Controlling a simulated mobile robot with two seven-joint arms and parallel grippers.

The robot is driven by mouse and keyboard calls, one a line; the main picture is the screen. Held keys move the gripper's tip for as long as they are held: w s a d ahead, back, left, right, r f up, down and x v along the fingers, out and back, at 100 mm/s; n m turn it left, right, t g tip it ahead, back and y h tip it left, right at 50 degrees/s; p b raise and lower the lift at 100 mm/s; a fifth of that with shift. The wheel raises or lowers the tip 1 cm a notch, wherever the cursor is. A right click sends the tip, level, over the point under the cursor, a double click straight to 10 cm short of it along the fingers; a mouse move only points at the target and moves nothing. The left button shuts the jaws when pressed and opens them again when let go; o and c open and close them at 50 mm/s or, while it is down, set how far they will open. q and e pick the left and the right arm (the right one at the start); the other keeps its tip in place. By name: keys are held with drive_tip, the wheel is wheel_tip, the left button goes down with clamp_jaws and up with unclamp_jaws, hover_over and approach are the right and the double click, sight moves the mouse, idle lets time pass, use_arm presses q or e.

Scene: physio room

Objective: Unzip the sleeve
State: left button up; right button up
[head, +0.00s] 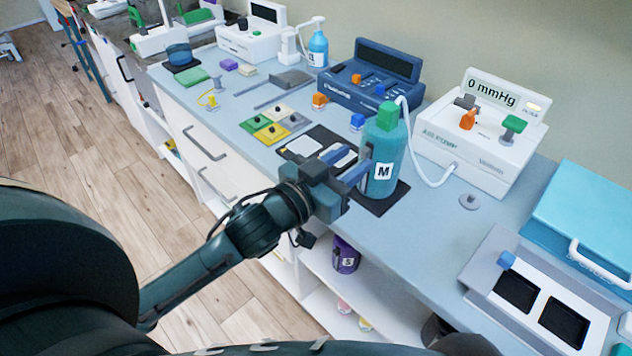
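The sleeve (388,158) is a teal upright cylinder marked M, with a green top. It stands on a dark mat (396,200) on the counter. A white hose (412,140) runs from near its top to the white pressure unit (484,130), which reads 0 mmHg. My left gripper (354,165) is at the left side of the sleeve, with its fingers pointing at it. The fingers look apart, with nothing seen between them. I cannot tell whether they touch the sleeve. No zip or pull can be made out. My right gripper is not in view.
Coloured pads (272,130) lie to the left. A teal case (585,215) and a grey tray (480,265) are at the right. A purple container marked S (345,256) sits on the shelf below.

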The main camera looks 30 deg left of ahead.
use_arm(q)
drive_tip(key=v, duration=1.1)
drive_tip(key=shift+b, duration=0.35)
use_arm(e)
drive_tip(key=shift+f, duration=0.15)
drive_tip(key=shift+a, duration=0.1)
